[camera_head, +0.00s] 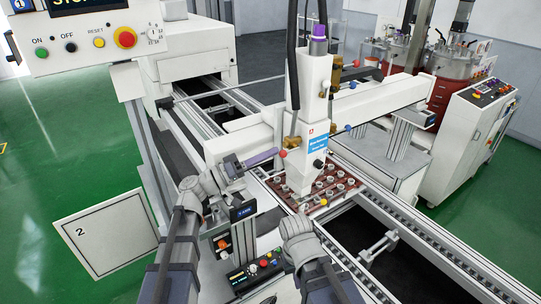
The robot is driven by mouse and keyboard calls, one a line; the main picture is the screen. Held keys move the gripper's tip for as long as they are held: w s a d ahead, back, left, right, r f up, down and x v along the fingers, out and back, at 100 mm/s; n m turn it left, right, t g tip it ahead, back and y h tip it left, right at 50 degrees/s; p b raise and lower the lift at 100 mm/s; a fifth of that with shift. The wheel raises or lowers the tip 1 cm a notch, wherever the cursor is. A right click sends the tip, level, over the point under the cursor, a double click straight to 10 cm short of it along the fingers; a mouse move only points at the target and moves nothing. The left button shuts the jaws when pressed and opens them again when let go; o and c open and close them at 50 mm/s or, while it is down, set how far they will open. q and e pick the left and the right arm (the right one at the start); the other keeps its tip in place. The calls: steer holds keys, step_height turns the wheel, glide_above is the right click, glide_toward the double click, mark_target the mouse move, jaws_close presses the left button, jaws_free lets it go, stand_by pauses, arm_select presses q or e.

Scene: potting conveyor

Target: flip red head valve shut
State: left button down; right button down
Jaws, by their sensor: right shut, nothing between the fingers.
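A small red ball (283,153) sits at the left side of the white dispensing head (310,110), low down; I take it for the red head valve's knob. The lever's angle is too small to read. My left gripper (234,166) is to the left of the red ball, close to the end of a purple bar (262,158). I cannot tell whether its fingers touch the bar or how far apart they are. My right gripper (297,226) is shut and empty, lower down, in front of the tray of small round parts (291,202).
A blue ball (348,128) and a black knob (318,163) are on or near the dispensing head. A small control box (252,272) and a dark labelled sensor post (243,212) stand between my arms. Conveyor rails (410,232) run to the lower right.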

arm_select(q)
steer(key=shift+f, duration=0.25)
steer(key=shift+h, duration=0.7)
steer(key=f+b, duration=0.1)
steer(key=b, duration=0.1)
steer(key=w+d+f+b, duration=0.1)
steer(key=f+b, duration=0.1)
steer(key=b, duration=0.1)
steer(key=d+f+b, duration=0.1)
steer(key=f+b, duration=0.1)
steer(key=b, duration=0.1)
steer(key=shift+w+d, duration=0.1)
steer(key=shift+w, duration=0.15)
steer(key=shift+r, duration=0.15)
step_height(320, 180, up, 10)
steer(key=p, duration=1)
